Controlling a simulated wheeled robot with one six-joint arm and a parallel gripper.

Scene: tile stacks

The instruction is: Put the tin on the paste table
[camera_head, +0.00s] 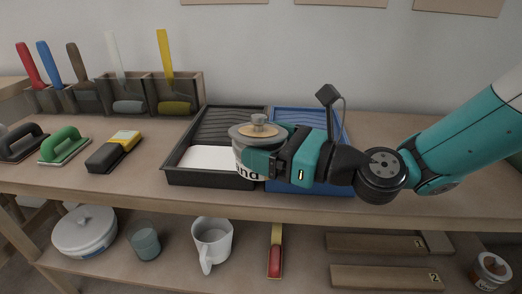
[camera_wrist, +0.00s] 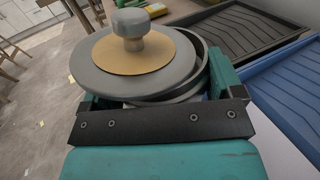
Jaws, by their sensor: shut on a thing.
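A tin (camera_head: 245,171) with a grey knobbed lid and a white label with dark letters is held in my gripper (camera_head: 266,155), above the front of the trays. In the wrist view the tin (camera_wrist: 195,92) sits between the two teal fingers of my gripper (camera_wrist: 155,88). Its lid (camera_wrist: 90,62) looks off-centre, with part of the rim showing on the right. The label is partly hidden by a finger. I cannot make out a paste table as such in these views.
A black tray (camera_head: 180,176) holding something white and a blue tray (camera_head: 300,187) lie on the bench (camera_head: 130,190) below the tin. Brushes stand in a rack (camera_head: 190,85) at back left. The lower shelf holds a lidded pot (camera_head: 84,232), a jug (camera_head: 212,240) and another tin (camera_head: 490,270).

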